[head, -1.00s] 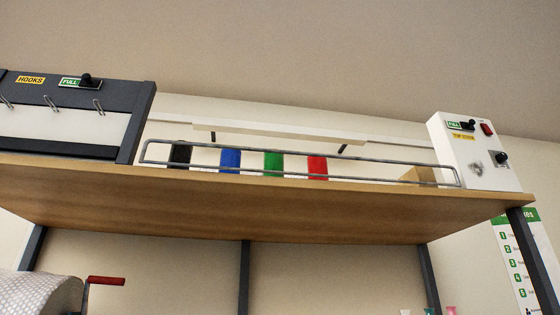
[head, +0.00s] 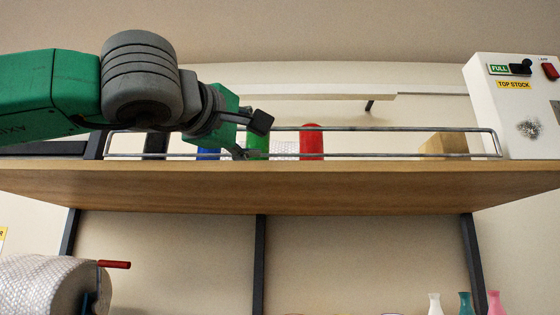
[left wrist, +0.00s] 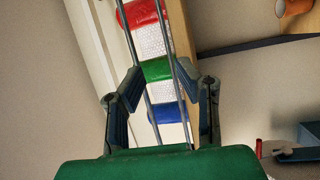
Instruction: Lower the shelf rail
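The shelf rail (head: 398,131) is a long grey wire loop standing upright along the front edge of the wooden shelf (head: 330,186). My left gripper (head: 250,138) is at the rail left of its middle, in front of the green roll. In the left wrist view my open gripper (left wrist: 161,70) has a finger on each side of the rail's two bars (left wrist: 133,50). I cannot tell whether the fingers touch the bars. My arm hides part of the rail's left half. My right gripper is not in view.
Behind the rail stand a red roll (head: 311,142), a green roll (head: 257,143), a partly hidden blue one (head: 208,154) and a wooden block (head: 444,144). A white control box (head: 515,118) labelled TOP STOCK stands at the right end. A bubble-wrap roll (head: 50,286) is below left.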

